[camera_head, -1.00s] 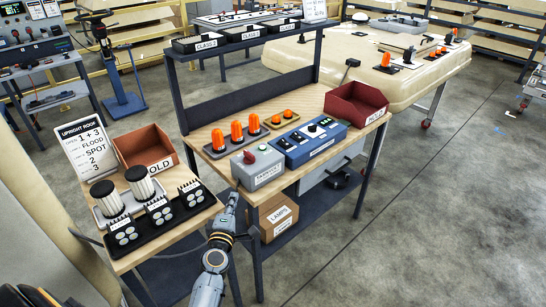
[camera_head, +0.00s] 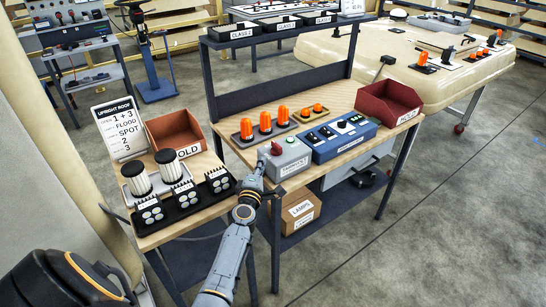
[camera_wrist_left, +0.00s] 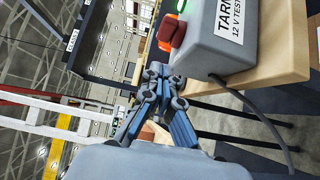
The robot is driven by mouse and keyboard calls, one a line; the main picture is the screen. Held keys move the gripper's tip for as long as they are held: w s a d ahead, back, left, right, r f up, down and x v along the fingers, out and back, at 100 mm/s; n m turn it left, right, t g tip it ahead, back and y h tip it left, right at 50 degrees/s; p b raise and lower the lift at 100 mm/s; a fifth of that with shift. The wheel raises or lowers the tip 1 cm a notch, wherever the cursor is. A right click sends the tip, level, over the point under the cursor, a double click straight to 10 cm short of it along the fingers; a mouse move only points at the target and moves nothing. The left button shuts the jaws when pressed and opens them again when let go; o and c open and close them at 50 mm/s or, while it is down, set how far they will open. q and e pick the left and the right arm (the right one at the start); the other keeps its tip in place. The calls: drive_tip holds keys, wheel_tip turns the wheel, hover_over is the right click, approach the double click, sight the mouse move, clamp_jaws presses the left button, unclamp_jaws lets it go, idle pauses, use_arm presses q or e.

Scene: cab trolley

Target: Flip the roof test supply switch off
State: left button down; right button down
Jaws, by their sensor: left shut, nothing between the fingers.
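My left gripper (camera_head: 261,167) is shut and empty, close to the left side of the box. In the left wrist view its fingertips (camera_wrist_left: 162,72) are just short of the switch, with a small gap seeming to remain. My right gripper is out of view.
A blue control box (camera_head: 340,139) stands right of the grey box, with orange beacons (camera_head: 265,122) behind. A red bin (camera_head: 390,102) is at the bench's right end. A lower table with lamps and a brown bin (camera_head: 175,137) is left of my arm. A cable hangs from the box.

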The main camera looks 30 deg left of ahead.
sight(275, 147)
use_arm(q)
drive_tip(key=shift+w+d+b, duration=0.15)
drive_tip(key=shift+w+b, duration=0.15)
drive_tip(key=shift+w, duration=1.15)
drive_tip(key=shift+w+d+b, duration=0.15)
drive_tip(key=shift+w+b, duration=0.15)
drive_tip(key=shift+w, duration=1.15)
